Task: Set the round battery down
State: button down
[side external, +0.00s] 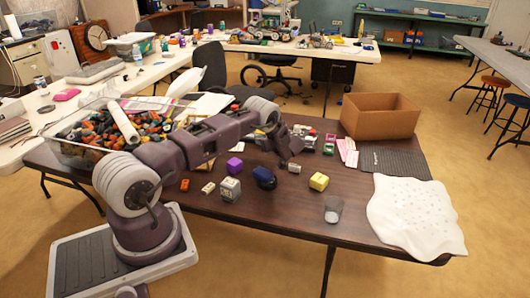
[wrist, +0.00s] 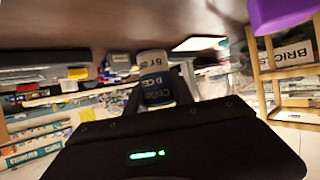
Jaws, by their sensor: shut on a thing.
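The round battery (wrist: 155,78) is a short cylinder with a white and a blue label band, seen between the fingers in the wrist view. My gripper (wrist: 160,92) is shut on it, and the fingers hide part of its sides. In the side view my gripper (side external: 291,153) is over the middle of the brown table (side external: 290,214). A small pale object (side external: 294,168) shows just below it there; it is too small to tell for sure whether this is the battery or whether it touches the table.
Near my gripper are a dark blue rounded object (side external: 264,178), a yellow block (side external: 318,181), a grey block (side external: 230,189) and a purple block (side external: 234,165). A clear cup (side external: 333,210) stands near the front edge. A cardboard box (side external: 367,123) and a white perforated sheet (side external: 415,215) lie right.

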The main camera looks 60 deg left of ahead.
aim_at(264, 157)
jog(key=shift+f, duration=2)
jog(key=c, duration=1.1)
grip_release()
jog(key=shift+f, duration=0.15)
